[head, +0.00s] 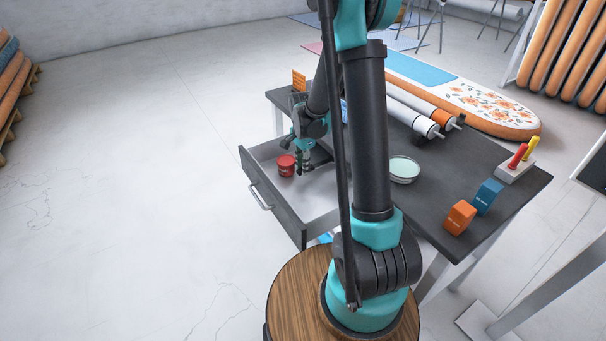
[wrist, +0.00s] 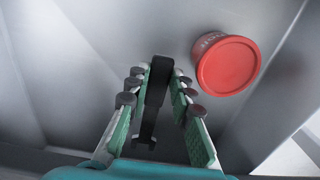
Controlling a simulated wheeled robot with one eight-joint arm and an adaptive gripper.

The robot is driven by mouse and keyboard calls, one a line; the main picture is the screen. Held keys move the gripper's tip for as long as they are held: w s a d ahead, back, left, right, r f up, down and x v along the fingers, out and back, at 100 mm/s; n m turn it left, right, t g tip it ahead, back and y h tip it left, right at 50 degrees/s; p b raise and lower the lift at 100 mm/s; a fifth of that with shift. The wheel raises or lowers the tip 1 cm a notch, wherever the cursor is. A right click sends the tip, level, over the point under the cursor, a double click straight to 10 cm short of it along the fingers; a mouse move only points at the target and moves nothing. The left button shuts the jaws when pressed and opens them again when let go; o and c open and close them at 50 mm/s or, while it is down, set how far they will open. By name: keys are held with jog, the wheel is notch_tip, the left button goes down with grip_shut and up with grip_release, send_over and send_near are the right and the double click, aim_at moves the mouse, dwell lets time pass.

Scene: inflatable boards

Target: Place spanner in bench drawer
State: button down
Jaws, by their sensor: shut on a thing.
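The bench drawer (head: 275,207) is pulled open from the dark bench (head: 420,190). My gripper (head: 303,166) points down inside the drawer's opening. In the wrist view my gripper (wrist: 155,100) is shut on the black spanner (wrist: 156,84), which lies lengthwise between the green finger pads. Its open-ended jaw (wrist: 146,138) is nearer the palm. The grey drawer floor is behind the spanner; I cannot tell whether they touch. In the head view the spanner is too small and dark to make out clearly.
A red-lidded tub (head: 286,165) stands in the drawer close to my gripper; it also shows in the wrist view (wrist: 227,66). On the bench are a round dish (head: 404,169), an orange box (head: 459,217), a blue box (head: 487,197) and white rolls (head: 410,117).

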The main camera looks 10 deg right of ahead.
jog(key=shift+s+f, duration=0.1)
jog(key=shift+f, duration=1.65)
jog(key=shift+f, duration=0.1)
jog(key=c, duration=1.3)
grip_release()
jog(key=shift+c, duration=0.2)
